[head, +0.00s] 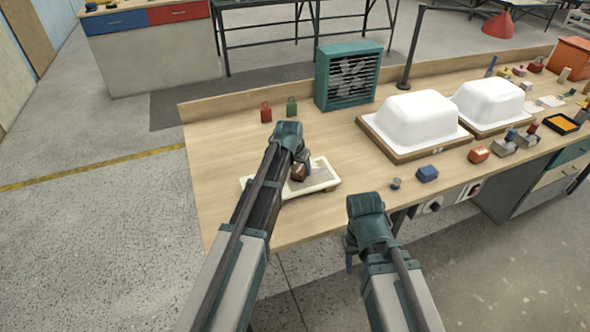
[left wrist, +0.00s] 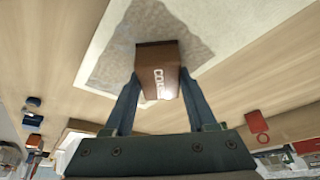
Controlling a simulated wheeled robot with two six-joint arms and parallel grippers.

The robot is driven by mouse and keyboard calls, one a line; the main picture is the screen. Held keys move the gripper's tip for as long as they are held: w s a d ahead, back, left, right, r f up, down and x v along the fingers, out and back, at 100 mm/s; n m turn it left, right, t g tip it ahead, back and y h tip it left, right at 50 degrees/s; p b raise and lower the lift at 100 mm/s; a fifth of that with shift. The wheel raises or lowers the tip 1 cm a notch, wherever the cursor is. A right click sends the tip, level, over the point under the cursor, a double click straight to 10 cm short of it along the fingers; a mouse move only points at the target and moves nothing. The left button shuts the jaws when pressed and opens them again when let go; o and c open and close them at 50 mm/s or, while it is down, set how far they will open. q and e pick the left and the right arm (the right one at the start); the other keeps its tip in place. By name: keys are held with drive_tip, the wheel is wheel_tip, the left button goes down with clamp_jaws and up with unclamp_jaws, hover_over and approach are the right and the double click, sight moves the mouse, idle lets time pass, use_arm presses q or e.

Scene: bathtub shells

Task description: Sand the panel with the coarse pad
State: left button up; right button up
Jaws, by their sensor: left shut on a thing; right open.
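The panel (head: 325,179) is a white slab with a rough grey-brown patch, lying near the left front of the bench. It also shows in the left wrist view (left wrist: 232,40). My left gripper (head: 302,163) is shut on the coarse pad (head: 298,173), a brown block with partly hidden white lettering. The left wrist view shows the pad (left wrist: 157,68) between both fingers, over the rough patch. I cannot tell if it touches the panel. My right gripper (head: 350,256) is open and empty, in front of the bench edge.
Two white tub shells (head: 418,118) (head: 493,103) sit on wooden bases to the right. A teal fan unit (head: 348,76) stands behind. A blue block (head: 427,173), an orange block (head: 478,154) and a small dark knob (head: 396,183) lie along the front. The bench left of the panel is clear.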

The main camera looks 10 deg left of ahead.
sight(329, 166)
use_arm(q)
drive_tip(key=shift+w+d, duration=0.2)
drive_tip(key=shift+d, duration=0.2)
drive_tip(key=shift+w+d, duration=0.55)
drive_tip(key=shift+d, duration=0.2)
drive_tip(key=shift+w+d, duration=0.5)
drive_tip(key=shift+d, duration=0.2)
drive_tip(key=shift+w+d, duration=0.45)
drive_tip(key=shift+d, duration=0.25)
drive_tip(key=shift+w+d, duration=0.45)
drive_tip(key=shift+d, duration=0.2)
drive_tip(key=shift+w+d, duration=0.5)
drive_tip(key=shift+d, duration=0.25)
drive_tip(key=shift+w+d, duration=0.5)
drive_tip(key=shift+d, duration=0.2)
drive_tip(key=shift+w+a, duration=0.1)
